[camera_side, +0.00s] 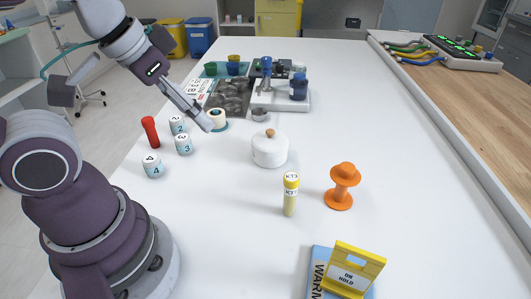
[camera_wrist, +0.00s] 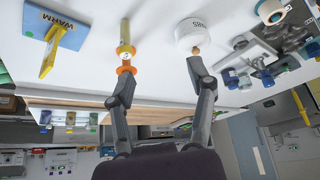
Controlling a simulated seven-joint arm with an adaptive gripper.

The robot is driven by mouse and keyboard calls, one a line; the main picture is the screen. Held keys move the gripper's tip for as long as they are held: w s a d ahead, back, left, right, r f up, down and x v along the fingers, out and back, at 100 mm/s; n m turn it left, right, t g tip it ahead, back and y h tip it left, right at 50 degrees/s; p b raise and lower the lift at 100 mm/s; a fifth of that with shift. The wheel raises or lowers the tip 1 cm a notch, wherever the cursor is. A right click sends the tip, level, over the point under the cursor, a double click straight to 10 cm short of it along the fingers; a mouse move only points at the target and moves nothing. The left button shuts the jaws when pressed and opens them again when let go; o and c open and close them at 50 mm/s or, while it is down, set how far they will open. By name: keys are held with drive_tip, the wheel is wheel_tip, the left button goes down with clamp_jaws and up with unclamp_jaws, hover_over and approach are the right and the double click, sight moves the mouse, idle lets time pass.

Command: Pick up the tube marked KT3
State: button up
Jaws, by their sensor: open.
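The tube marked KT3 (camera_side: 291,197) stands upright on the white table, pale yellow with a yellow cap and a white label. It also shows in the wrist view (camera_wrist: 125,38), upside down in the picture, near the left finger. My gripper (camera_side: 207,124) is well to the left of the tube in the side view, raised and apart from it. In the wrist view my gripper (camera_wrist: 158,72) has its two fingers spread with nothing between them.
An orange spool-shaped stand (camera_side: 343,187) is close right of the tube, and a white lidded pot (camera_side: 270,150) is behind it. A yellow ON HOLD sign (camera_side: 352,272) is in front. Numbered jars (camera_side: 153,167) are at left. Free table lies at right.

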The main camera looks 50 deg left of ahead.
idle(0.3)
drive_tip(key=m+g, duration=0.5)
drive_tip(key=m, duration=1)
approach(290, 195)
drive_tip(key=shift+w+a+f+m+g, duration=0.3)
drive_tip(key=shift+w+f+m, duration=0.25)
drive_tip(key=shift+f+m, duration=0.25)
wheel_tip(290, 195, down, 10)
drive_tip(key=shift+w+a, duration=0.1)
drive_tip(key=shift+w, duration=0.05)
clamp_jaws()
